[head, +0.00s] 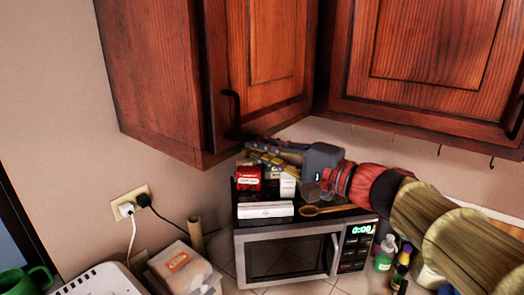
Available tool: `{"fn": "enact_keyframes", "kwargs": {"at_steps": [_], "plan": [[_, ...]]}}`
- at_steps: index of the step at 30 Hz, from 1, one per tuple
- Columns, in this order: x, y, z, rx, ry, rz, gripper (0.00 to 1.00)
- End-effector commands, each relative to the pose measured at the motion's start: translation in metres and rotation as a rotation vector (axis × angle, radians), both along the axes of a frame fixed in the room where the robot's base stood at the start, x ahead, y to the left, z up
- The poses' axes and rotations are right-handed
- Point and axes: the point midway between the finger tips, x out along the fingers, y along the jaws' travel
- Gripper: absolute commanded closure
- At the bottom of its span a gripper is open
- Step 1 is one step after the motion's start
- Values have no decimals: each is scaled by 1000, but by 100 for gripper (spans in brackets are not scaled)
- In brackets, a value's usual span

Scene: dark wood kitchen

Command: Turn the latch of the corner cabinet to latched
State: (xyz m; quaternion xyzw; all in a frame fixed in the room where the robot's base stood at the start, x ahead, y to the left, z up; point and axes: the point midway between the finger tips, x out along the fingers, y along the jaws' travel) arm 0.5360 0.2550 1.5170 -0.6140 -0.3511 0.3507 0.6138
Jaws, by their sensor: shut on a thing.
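The corner cabinet (262,50) hangs at the upper middle, its reddish wood door looking closed. A dark vertical handle (232,106) is on the door's left side. The latch (234,136) appears as a small dark piece at the door's bottom edge, below the handle; its turn angle is too small to tell. My gripper (246,146) reaches in from the right, under the cabinet, with its fingers pointing left. The fingers are shut at the latch, and the exact contact is partly hidden by them.
A microwave (285,260) stands below my gripper, with a red box (249,178), white boxes (265,209) and a wooden spoon (325,210) on top. Another wall cabinet (430,50) hangs at right. Bottles (385,255) stand beside the microwave.

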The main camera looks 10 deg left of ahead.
Motion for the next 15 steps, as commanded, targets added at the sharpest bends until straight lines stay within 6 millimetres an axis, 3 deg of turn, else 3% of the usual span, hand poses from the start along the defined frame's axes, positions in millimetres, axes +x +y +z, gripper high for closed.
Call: {"fn": "enact_keyframes", "kwargs": {"at_steps": [15], "plan": [[0, 0, 1, 35, 64, 0, 100]]}}
